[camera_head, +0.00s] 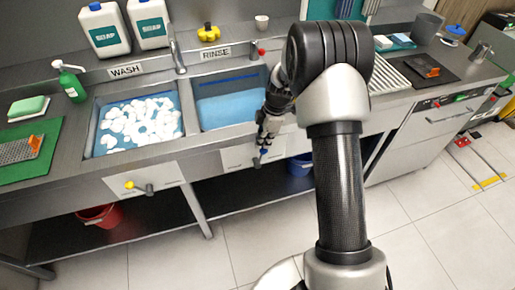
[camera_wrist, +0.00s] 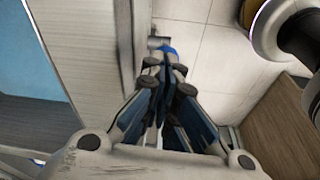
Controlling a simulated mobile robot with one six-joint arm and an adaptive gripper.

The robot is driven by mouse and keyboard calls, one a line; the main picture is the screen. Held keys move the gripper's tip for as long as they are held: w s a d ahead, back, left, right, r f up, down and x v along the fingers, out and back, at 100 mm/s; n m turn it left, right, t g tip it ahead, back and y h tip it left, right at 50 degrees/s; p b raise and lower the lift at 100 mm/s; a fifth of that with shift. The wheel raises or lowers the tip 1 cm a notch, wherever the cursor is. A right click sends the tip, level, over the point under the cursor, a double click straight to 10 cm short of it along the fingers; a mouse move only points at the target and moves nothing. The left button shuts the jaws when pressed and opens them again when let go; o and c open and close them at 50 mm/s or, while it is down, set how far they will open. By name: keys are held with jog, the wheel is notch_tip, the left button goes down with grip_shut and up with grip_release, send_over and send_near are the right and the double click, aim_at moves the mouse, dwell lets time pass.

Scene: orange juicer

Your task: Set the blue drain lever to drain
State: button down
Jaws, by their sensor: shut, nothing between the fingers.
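The blue drain lever (camera_head: 264,152) is on the front panel below the RINSE sink (camera_head: 230,108), which holds blue water. In the head view only a small part of it shows below my gripper (camera_head: 266,141), which points down in front of the panel. In the wrist view the blue end of the lever (camera_wrist: 168,50) shows just beyond the tips of my gripper (camera_wrist: 168,80). The fingers are together and hold nothing. The fingertips are close to the lever; I cannot tell whether they touch it. The marks on the lever's panel are too small or covered to read.
A yellow lever (camera_head: 130,185) is on the panel of the foam-filled WASH sink (camera_head: 138,125). The counter's front panel (camera_wrist: 95,40) runs close beside my gripper. Under the counter are a shelf, a red bucket (camera_head: 98,215) and a blue bucket (camera_head: 299,166). The tiled floor (camera_head: 260,235) in front is clear.

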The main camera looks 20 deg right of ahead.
jog(key=shift+d+f+b, duration=0.2)
jog(key=shift+d, duration=0.5)
jog(key=shift+d+f+b, duration=0.2)
jog(key=shift+d, duration=0.45)
